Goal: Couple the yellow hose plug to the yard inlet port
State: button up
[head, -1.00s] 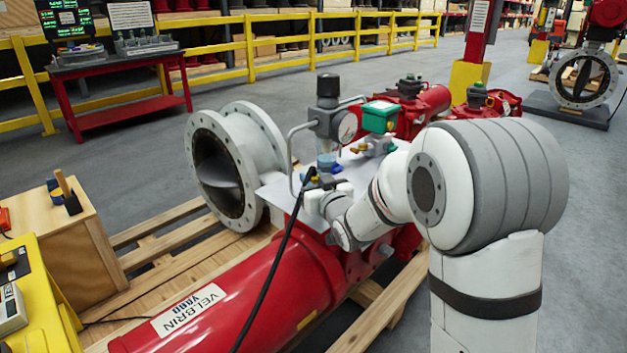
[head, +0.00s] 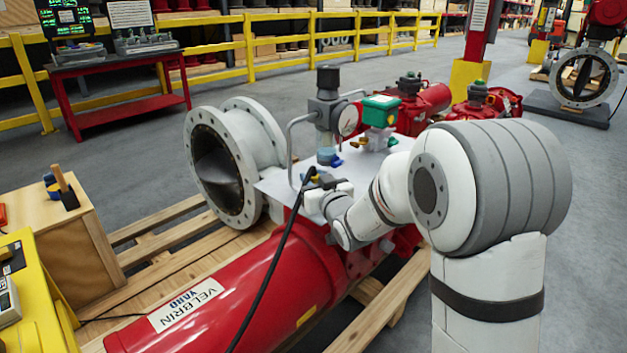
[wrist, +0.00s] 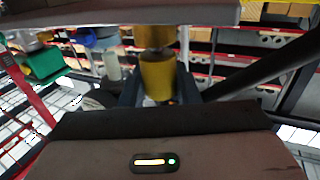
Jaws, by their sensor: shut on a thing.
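The yellow hose plug (wrist: 157,78) stands between the dark fingers of my gripper (wrist: 157,92) in the wrist view. The gripper is shut on it. A brass-coloured piece (wrist: 155,37) shows just above the plug; I cannot tell whether it is part of the plug or the port. In the head view my gripper (head: 318,190) is at the near edge of the actuator's grey panel, with the black hose (head: 268,265) running down from it. The plug is hidden there, and I cannot pick out the yard inlet port.
The red actuator cylinder (head: 220,300) lies over a wooden pallet (head: 170,240). A gauge unit (head: 328,110) with a tubular guard and a green-topped box (head: 380,110) rise from the panel close behind my gripper. A grey flanged valve (head: 205,165) stands to the left.

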jog(key=shift+f+b, duration=0.5)
jog(key=o, duration=1.1)
jog(key=shift+o, duration=0.2)
jog(key=shift+p+v, duration=0.75)
jog(key=shift+v, duration=3.15)
jog(key=shift+r, duration=0.1)
